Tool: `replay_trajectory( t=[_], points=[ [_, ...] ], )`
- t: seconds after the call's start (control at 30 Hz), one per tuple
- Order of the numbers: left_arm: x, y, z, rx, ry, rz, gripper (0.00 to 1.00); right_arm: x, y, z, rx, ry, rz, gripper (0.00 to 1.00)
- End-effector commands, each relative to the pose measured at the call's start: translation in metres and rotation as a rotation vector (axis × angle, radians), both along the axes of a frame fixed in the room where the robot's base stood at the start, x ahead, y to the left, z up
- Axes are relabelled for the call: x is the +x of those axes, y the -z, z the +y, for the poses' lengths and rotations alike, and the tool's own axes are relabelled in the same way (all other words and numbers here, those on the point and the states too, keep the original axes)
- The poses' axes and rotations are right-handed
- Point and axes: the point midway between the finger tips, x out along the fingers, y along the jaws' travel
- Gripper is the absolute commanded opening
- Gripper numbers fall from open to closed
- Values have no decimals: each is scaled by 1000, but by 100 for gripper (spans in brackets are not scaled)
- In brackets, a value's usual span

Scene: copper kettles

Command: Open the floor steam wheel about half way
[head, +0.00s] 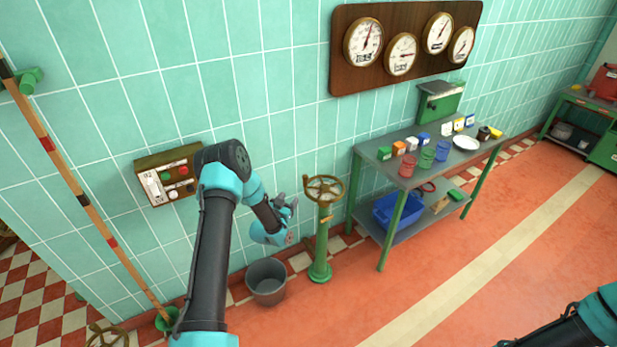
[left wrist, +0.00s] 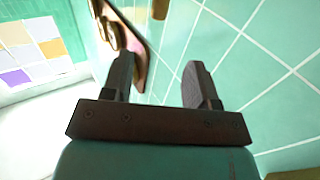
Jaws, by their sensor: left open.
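The floor steam wheel (head: 323,189) is a brass handwheel with a small knob, on top of a green floor pedestal (head: 321,245) in the middle of the head view. My left gripper (head: 287,204) is just left of the wheel in the picture, apart from it. It is open; the left wrist view shows its two dark fingers spread (left wrist: 160,75) with nothing between them. The wheel cannot be made out in the left wrist view. My right arm enters at the bottom right of the head view, and its gripper is out of frame.
A grey bucket (head: 266,281) stands left of the pedestal. A metal table (head: 386,165) with cups and small boxes is to the right. A switch box (head: 167,175) and a gauge board (head: 337,75) hang on the tiled wall. Another brass wheel (head: 107,336) shows at bottom left.

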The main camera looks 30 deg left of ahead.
Motion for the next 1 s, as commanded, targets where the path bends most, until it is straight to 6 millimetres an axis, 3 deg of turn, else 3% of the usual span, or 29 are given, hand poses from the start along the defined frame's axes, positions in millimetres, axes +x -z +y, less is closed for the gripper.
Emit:
replay_trajectory(
  t=[1.0],
  points=[
    [145, 0, 9, 0, 0, -1, 54, 0, 0, 0, 0, 0, 0, 43]
  ],
)
